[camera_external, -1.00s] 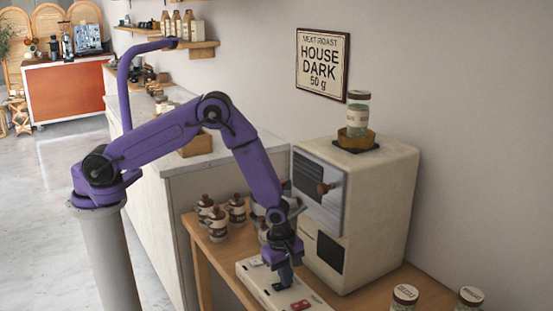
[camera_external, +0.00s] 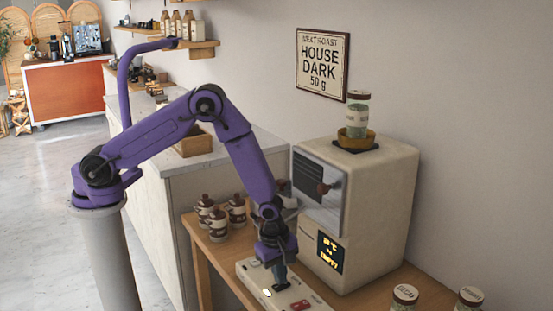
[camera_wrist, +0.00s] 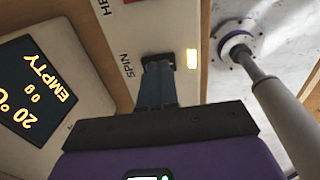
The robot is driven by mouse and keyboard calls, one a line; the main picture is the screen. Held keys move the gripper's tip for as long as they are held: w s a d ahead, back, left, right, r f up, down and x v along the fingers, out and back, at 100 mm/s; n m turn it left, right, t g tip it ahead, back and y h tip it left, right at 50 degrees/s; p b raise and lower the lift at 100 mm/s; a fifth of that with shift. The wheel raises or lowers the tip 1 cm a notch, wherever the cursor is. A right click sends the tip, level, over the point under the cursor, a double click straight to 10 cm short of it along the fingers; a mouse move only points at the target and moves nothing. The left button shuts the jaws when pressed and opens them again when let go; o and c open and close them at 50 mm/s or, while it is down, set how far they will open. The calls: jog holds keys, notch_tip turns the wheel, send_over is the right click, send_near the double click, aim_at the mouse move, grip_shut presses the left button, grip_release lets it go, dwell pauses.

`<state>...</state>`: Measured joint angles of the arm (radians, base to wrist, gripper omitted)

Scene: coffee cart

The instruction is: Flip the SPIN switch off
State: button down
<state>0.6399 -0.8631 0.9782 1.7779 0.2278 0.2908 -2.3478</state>
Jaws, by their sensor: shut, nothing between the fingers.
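The SPIN switch (camera_wrist: 179,60) is a dark switch on the pale control panel, next to the SPIN label (camera_wrist: 127,64) in the wrist view. My fingertips cover most of it, so which way it is tipped is hidden. A yellow lamp (camera_wrist: 192,59) beside it is lit; it also shows in the external view (camera_external: 267,293). My gripper (camera_external: 281,284) points down at the pale panel (camera_external: 247,272), its fingers together and empty. In the wrist view the fingertips (camera_wrist: 157,64) are at the switch; contact is not clear.
The roaster (camera_external: 380,210) stands behind the panel, its display (camera_external: 330,252) lit and reading 20 °C and EMPTY. A red switch (camera_external: 299,305) is on the panel right of my gripper. Several jars (camera_external: 217,224) stand left; two more jars (camera_external: 404,297) stand right.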

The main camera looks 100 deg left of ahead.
notch_tip(320, 180, up, 12)
jog(key=s+d, duration=0.1)
jog(key=shift+r, duration=0.2)
dwell(0.4)
jog(key=shift+w+a+r, duration=0.1)
jog(key=shift+w+a, duration=0.25)
jog(key=shift+a, duration=0.35)
jog(key=f, duration=0.9)
jog(key=w+a+f, duration=0.1)
jog(key=f, duration=0.4)
jog(key=shift+w+a, duration=0.1)
jog(key=shift+f, duration=0.2)
